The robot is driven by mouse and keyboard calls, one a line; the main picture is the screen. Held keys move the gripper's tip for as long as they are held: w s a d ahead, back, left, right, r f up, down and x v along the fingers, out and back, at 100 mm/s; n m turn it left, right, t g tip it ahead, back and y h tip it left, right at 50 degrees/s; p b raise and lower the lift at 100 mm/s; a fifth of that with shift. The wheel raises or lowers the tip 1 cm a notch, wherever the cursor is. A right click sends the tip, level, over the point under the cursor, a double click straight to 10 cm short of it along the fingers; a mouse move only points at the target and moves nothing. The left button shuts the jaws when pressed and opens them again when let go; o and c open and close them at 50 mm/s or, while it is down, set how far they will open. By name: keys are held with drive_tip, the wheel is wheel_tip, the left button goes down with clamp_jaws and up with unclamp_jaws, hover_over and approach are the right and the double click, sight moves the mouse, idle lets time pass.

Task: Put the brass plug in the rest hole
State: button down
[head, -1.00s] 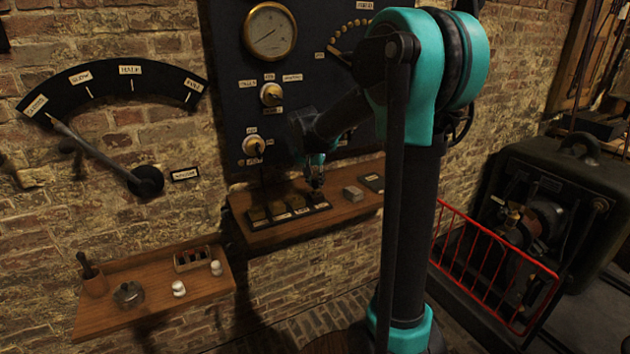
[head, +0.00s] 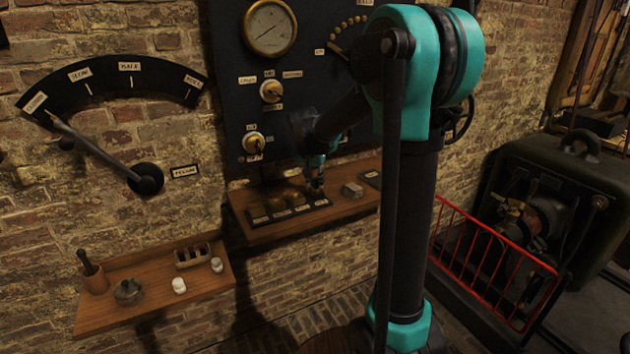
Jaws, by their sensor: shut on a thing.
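A dark strip with several brass blocks and pale labels (head: 288,214) lies on the upper wooden shelf. My gripper (head: 316,190) points down at the right end of this strip, close above or touching it. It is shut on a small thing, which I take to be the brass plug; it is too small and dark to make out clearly. The rest hole cannot be told apart at this size, and the jaws cover part of the strip's right end.
A grey block (head: 352,190) sits on the shelf right of my gripper. The dark panel with a gauge (head: 270,28) and knobs (head: 271,92) rises behind. A lower left shelf (head: 205,284) holds small items. A red rail (head: 485,262) stands at right.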

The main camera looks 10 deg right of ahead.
drive_tip(key=c, duration=1.3)
unclamp_jaws()
drive_tip(key=shift+r, duration=0.1)
drive_tip(key=v, duration=1.2)
drive_tip(key=s+d+f+n, duration=0.1)
drive_tip(key=s+d+f, duration=0.1)
drive_tip(key=s+f, duration=0.5)
drive_tip(key=s+d+f+n+y, duration=0.1)
drive_tip(key=s+d+f+n, duration=0.1)
drive_tip(key=s+f, duration=0.6)
drive_tip(key=s+d+f+n+y, duration=0.1)
drive_tip(key=s+d+f+n, duration=0.1)
drive_tip(key=s+f, duration=0.5)
drive_tip(key=shift+s+d+f, duration=0.1)
drive_tip(key=shift+s, duration=0.95)
drive_tip(key=shift+s+f, duration=0.15)
drive_tip(key=shift+s, duration=0.85)
